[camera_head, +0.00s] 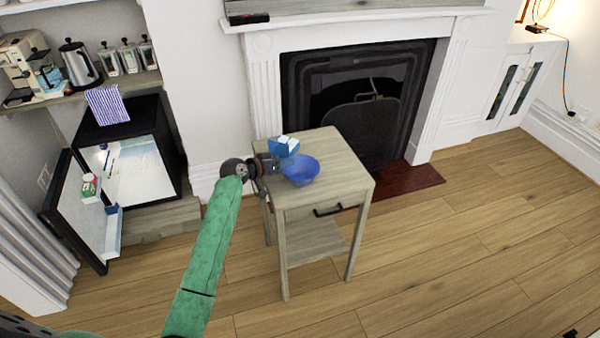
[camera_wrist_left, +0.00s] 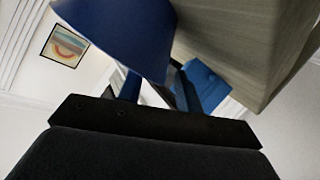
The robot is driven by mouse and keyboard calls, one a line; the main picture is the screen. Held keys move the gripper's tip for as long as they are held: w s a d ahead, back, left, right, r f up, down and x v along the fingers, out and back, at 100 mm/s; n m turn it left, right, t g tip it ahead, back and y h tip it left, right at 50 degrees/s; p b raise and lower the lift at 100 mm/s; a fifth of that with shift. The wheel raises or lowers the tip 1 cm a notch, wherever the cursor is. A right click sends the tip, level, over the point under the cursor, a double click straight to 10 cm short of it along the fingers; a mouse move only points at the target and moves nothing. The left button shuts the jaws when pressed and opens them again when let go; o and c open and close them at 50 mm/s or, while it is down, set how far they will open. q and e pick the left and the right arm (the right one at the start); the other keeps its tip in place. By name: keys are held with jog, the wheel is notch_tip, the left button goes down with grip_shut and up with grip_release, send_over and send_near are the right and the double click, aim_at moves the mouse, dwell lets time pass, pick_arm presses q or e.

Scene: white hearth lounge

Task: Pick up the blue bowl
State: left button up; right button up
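In the left wrist view the bowl (camera_wrist_left: 122,32) looms dark blue at the top and covers part of the finger ends. My left gripper (camera_head: 270,165) is at the bowl's left side, very close to it. Its fingers (camera_wrist_left: 157,92) look spread, with a bright gap between them. Whether they touch the bowl is hidden.
A blue box with white items (camera_head: 284,147) stands right behind the bowl, close to the gripper; it also shows in the left wrist view (camera_wrist_left: 206,86). A fireplace (camera_head: 355,90) is behind the table. An open mini fridge (camera_head: 130,165) stands left. Floor at right is clear.

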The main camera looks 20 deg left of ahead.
pick_arm(q)
jog(key=shift+x, duration=0.95)
grip_shut()
jog(key=shift+r, duration=0.1)
